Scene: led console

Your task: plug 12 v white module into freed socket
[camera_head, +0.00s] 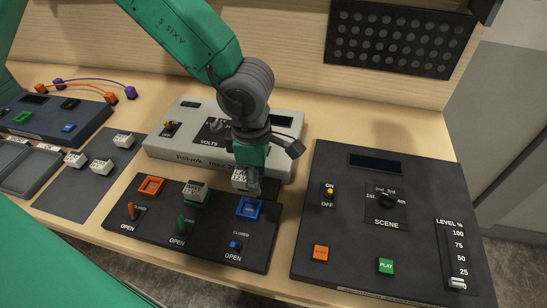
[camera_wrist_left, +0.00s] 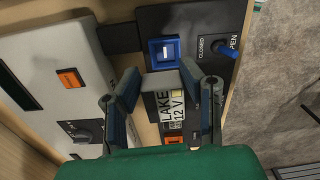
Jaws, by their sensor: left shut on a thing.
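My left gripper (camera_head: 252,186) is shut on a white module (camera_wrist_left: 172,112). In the left wrist view its label reads LAKE and 12 V, and it sits between the two fingers (camera_wrist_left: 165,100). In the head view the module (camera_head: 239,178) is partly hidden by the gripper. The module is near the blue-framed socket (camera_head: 249,208) on the dark switch panel; the socket also shows in the left wrist view (camera_wrist_left: 163,53), apart from the module. An orange-framed socket (camera_head: 151,187) looks empty. The green socket holds another white module (camera_head: 194,191). My right gripper is not in view.
The grey volts unit (camera_head: 170,153) stands just behind the panel. The panel's levers are orange (camera_head: 131,211), green (camera_head: 181,225) and blue (camera_head: 235,245). A scene console (camera_head: 330,230) lies to the right. Several white modules, one of them here (camera_head: 102,166), sit on a dark mat at left.

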